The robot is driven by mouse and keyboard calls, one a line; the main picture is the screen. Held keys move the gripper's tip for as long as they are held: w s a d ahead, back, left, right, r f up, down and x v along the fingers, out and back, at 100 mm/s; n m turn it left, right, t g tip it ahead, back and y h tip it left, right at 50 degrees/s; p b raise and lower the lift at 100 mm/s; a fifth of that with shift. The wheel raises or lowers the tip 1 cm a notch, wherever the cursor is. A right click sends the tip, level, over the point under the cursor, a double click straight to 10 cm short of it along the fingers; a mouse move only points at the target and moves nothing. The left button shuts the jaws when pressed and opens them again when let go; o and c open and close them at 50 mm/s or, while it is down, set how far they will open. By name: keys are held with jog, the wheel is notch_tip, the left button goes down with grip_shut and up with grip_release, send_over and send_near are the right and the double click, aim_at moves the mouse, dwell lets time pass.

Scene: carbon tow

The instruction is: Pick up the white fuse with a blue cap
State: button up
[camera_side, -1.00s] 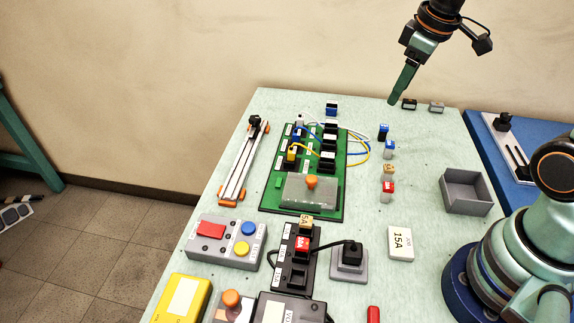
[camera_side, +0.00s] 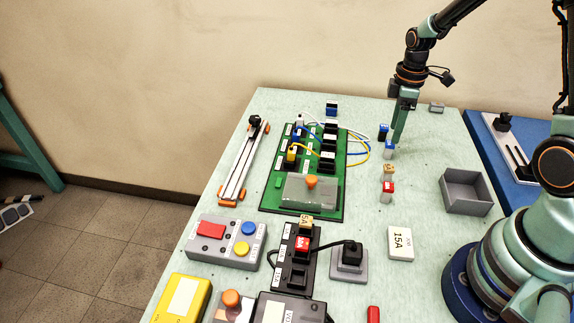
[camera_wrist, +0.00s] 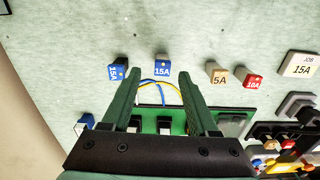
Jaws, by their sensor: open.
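The white fuse with a blue cap (camera_side: 389,149) stands on the pale bench top, right of the green board. It also shows in the wrist view (camera_wrist: 162,67), where its cap reads 15A. My gripper (camera_side: 397,138) points down at this fuse, its fingers partly overlapping it in the side view. In the wrist view my gripper (camera_wrist: 158,92) is open and empty, with the fuse just beyond the fingertips, roughly between their lines. A dark fuse with a blue cap (camera_wrist: 116,72) stands to its left, also marked 15A, and shows just behind it in the side view (camera_side: 383,130).
A tan 5A fuse (camera_side: 389,171) and a red 10A fuse (camera_side: 387,188) stand nearer the camera. The green board (camera_side: 270,195) with blue and yellow wires lies to the left. An empty grey bin (camera_side: 467,190) stands right. Bench between fuses and bin is clear.

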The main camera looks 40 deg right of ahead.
aim_at(390, 143)
jog(key=shift+a+f, duration=0.15)
jog(key=shift+f, duration=1.45)
jog(key=shift+a+f, duration=0.1)
jog(key=shift+f, duration=1.5)
grip_shut()
